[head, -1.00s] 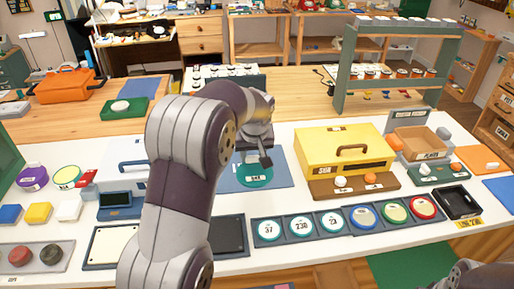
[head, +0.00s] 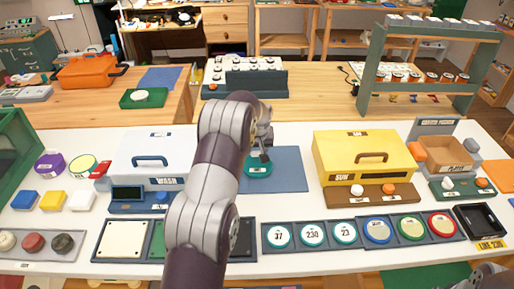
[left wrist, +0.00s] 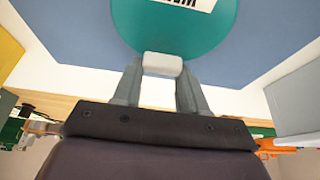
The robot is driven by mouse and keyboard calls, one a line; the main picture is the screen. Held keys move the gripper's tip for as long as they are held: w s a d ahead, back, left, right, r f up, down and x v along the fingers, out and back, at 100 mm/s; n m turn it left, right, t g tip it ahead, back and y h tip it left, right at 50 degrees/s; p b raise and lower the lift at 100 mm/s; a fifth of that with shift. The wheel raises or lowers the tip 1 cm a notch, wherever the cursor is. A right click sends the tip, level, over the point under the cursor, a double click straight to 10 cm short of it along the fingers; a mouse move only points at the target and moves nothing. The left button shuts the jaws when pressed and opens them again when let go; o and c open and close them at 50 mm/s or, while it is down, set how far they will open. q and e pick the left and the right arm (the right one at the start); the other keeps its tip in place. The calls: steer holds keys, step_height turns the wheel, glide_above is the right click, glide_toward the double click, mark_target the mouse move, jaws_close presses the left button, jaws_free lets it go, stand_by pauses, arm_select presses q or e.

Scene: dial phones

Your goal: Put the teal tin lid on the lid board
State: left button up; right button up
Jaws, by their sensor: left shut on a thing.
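The teal tin lid (head: 257,170) is a round disc with a white label, seen over the left part of a flat blue mat (head: 288,168). My left gripper (head: 264,155) is above it, with its fingers shut on the lid's knob. In the left wrist view the lid (left wrist: 175,28) shows large, and its pale knob (left wrist: 163,65) sits between the fingertips (left wrist: 160,82). I cannot tell whether the lid touches the mat. No label marks which surface is the lid board. My right gripper is not in view.
A yellow box (head: 340,170) stands right of the mat and a white box (head: 130,165) to its left. A row of numbered discs (head: 312,235) lies in front. My left arm hides part of the panel board (head: 95,245). The right of the mat is clear.

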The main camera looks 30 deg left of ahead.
arm_select(q)
steer(key=shift+w+f, duration=0.15)
steer(key=shift+w, duration=0.05)
steer(key=shift+s+f, duration=0.1)
steer(key=shift+s, duration=0.05)
steer(key=o, duration=1)
steer(key=shift+o, duration=0.2)
